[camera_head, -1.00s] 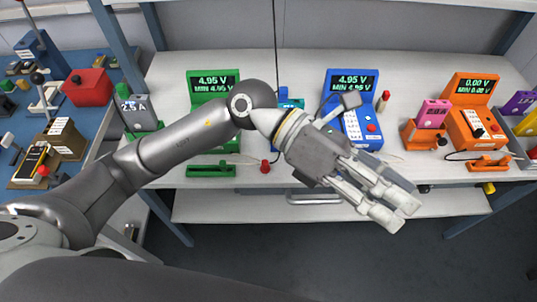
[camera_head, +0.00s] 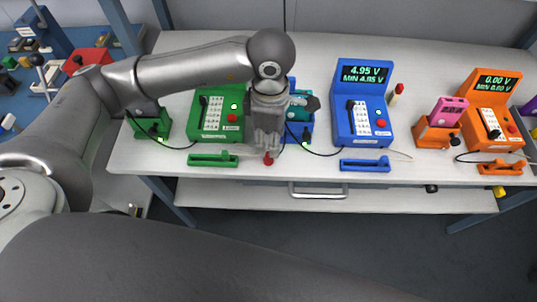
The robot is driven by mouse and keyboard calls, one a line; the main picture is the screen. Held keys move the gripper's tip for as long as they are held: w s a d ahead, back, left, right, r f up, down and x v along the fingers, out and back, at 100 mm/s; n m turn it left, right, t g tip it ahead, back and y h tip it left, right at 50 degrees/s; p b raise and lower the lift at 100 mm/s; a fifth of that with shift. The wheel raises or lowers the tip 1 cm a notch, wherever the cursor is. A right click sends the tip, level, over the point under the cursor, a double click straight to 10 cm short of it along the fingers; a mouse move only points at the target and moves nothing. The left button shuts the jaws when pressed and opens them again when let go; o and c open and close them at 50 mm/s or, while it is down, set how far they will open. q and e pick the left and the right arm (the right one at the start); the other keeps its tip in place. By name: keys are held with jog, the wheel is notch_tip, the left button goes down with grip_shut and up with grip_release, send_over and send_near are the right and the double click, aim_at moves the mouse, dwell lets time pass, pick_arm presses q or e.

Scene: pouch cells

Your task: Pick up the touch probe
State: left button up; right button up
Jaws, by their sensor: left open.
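My left gripper (camera_head: 267,148) points down over the front of the white bench, between the green and blue meters, with its jaws open. Its fingertips are right at a small red-topped piece (camera_head: 268,159); I cannot tell whether they touch it. I cannot tell for certain which piece is the touch probe. My right gripper is not in view.
A green meter (camera_head: 232,103) and a green bar-shaped rest (camera_head: 212,160) are left of the gripper. A blue rest (camera_head: 365,165), a pink cell (camera_head: 450,108) and an orange meter (camera_head: 490,121) are right. Black cables lie along the bench (camera_head: 330,60).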

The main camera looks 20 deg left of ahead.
aim_at(268, 154)
pick_arm(q)
jog(key=f, duration=0.2)
jog(key=s+f+p, duration=0.1)
jog(key=f, duration=0.2)
jog(key=shift+a, duration=0.15)
jog(key=shift+f, duration=0.3)
grip_shut()
